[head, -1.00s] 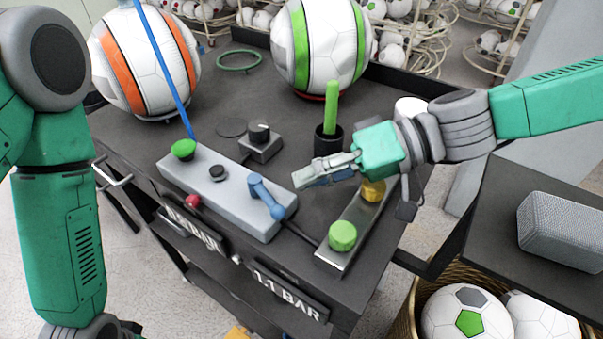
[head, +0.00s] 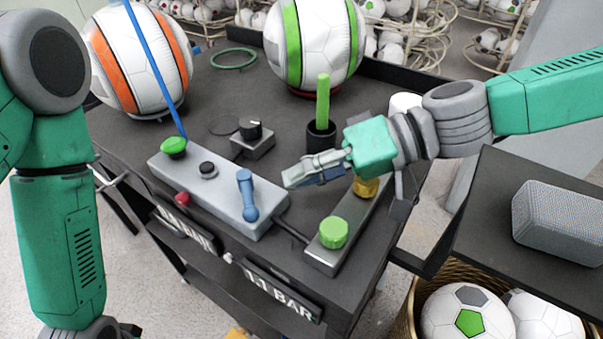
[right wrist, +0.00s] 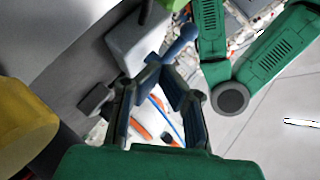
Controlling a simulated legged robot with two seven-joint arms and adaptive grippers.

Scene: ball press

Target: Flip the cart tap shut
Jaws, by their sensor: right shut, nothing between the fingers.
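The cart tap is a blue lever (head: 247,195) on a long grey box (head: 215,187) on the dark cart top. It points toward the front edge, across the box's length. It also shows in the right wrist view (right wrist: 180,45), just beyond my fingertips. My right gripper (head: 290,178) is shut and empty, to the right of the lever and apart from it. In the right wrist view its fingers (right wrist: 162,72) close toward each other at the tips. My left arm stands at the left; its gripper is out of the picture.
The box also carries a green button (head: 173,147) and a black knob (head: 207,168). A plate with a green knob (head: 333,231) and a black cup (head: 320,137) holding a green stick flank my right gripper. Two balls (head: 137,58) (head: 316,40) stand behind.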

